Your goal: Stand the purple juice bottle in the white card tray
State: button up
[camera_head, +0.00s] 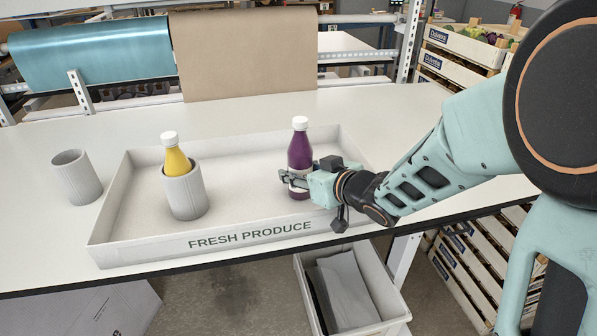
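The purple juice bottle (300,152) has a white cap and a pale label. It is upright inside the right part of the white card tray (250,239), its base at or very near the tray floor. My gripper (292,180) is at the bottle's lower half, reaching in from the right. A finger crosses the front of the label. The far finger is not clearly seen, so I cannot tell whether the fingers grip the bottle or stand apart from it.
A yellow bottle (176,160) with a white cap stands in a grey ribbed cup (185,192) in the tray's left part. An empty grey cup (77,178) stands on the table left of the tray. The tray floor between the bottles is clear.

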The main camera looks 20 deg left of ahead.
jog(key=o, duration=0.4)
jog(key=shift+o, duration=0.2)
jog(key=shift+r, duration=0.15)
jog(key=p+v, duration=0.2)
jog(key=v, duration=1)
